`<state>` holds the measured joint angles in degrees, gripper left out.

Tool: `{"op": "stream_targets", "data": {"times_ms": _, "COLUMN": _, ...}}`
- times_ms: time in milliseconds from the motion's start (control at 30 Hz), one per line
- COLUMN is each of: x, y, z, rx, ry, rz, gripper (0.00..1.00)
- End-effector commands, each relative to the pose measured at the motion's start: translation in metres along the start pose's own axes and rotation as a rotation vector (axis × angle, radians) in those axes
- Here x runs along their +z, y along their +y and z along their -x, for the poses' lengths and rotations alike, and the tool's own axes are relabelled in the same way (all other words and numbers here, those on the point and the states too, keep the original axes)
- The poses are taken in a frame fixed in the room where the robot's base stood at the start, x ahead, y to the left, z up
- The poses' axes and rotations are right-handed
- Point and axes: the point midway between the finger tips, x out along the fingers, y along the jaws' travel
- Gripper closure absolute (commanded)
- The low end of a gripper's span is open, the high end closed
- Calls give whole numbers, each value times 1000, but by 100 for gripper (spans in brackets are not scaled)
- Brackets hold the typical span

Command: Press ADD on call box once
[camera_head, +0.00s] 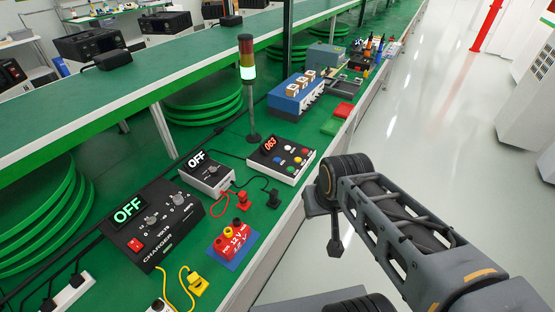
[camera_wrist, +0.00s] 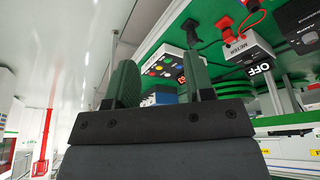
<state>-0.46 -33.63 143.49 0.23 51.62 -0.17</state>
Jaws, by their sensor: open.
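The call box (camera_head: 281,158) is a white-sided box with a black top, a red display reading 063 and several coloured buttons. It stands on the green bench near the front edge. Its button labels are too small to read, so I cannot tell which is ADD. In the wrist view the call box (camera_wrist: 164,66) appears beyond my fingers, partly hidden by the right one. My gripper (camera_wrist: 160,88) is open with nothing between its two green fingers. In the head view my gripper (camera_head: 330,222) is right of the call box, out over the aisle and apart from it.
A signal tower (camera_head: 247,80) stands behind the call box. The meter (camera_head: 207,172), charger (camera_head: 150,224) and red 12 V block (camera_head: 234,240) are to its left, with loose cables. Red and green trays (camera_head: 332,126) lie to its right. The aisle floor (camera_head: 420,110) is clear.

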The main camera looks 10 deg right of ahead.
Motion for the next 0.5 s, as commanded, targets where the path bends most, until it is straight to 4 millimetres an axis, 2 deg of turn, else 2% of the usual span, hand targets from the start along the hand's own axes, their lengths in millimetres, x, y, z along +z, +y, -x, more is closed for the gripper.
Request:
{"op": "stream_targets", "data": {"times_ms": 33, "x": 0, "y": 0, "z": 0, "rx": 0, "ry": 0, "rz": 0, "gripper": 57}}
{"op": "stream_targets", "data": {"times_ms": 500, "x": 0, "y": 0, "z": 0, "rx": 0, "ry": 0, "rz": 0, "gripper": 100}}
